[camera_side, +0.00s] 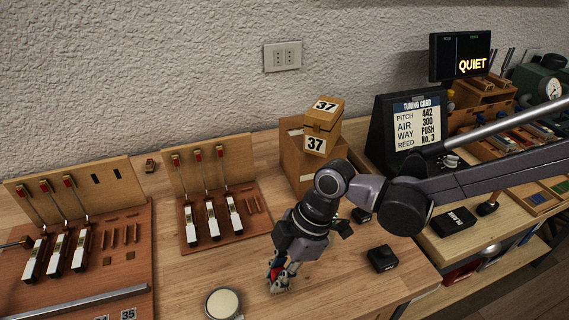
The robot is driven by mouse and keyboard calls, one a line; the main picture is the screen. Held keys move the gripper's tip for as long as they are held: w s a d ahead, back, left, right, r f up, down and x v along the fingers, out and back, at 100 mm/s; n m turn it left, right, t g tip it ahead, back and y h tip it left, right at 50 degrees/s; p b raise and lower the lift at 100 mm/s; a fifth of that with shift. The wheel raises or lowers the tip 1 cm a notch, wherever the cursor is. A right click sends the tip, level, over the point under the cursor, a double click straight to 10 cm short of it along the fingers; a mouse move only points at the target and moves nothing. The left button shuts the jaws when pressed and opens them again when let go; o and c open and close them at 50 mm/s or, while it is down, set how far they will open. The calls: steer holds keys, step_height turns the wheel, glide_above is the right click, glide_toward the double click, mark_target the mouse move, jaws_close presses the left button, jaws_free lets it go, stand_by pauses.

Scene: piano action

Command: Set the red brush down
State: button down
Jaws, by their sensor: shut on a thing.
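My gripper (281,273) points down, low over the front middle of the wooden bench (330,300). It is shut on a small red thing, which I take to be the red brush (273,269). Only a little red shows between the fingers, and most of the brush is hidden. I cannot tell whether the brush touches the bench.
A round cream-topped tin (223,304) stands left of my gripper, and a black block (382,258) lies to its right. Wooden piano action boards (215,200) stand at left. Cardboard boxes (310,160) are behind. Bare bench lies around the gripper.

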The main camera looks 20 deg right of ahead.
steer(key=shift+f, duration=0.15)
steer(key=c, duration=1.3)
jaws_free()
steer(key=v, duration=1.2)
steer(key=s+d+m+t+h, duration=0.1)
steer(key=d+m+t, duration=0.1)
steer(key=d+m, duration=0.4)
steer(key=s+d+m+t+h, duration=0.1)
steer(key=d+m, duration=0.5)
steer(key=d, duration=0.9)
steer(key=s+d+m+t+h, duration=0.2)
steer(key=d+m+t, duration=0.2)
steer(key=d, duration=0.7)
steer(key=shift+s+d+f+m, duration=0.1)
steer(key=shift+d+f+m, duration=0.25)
steer(key=shift+m, duration=0.65)
steer(key=shift+a, duration=0.1)
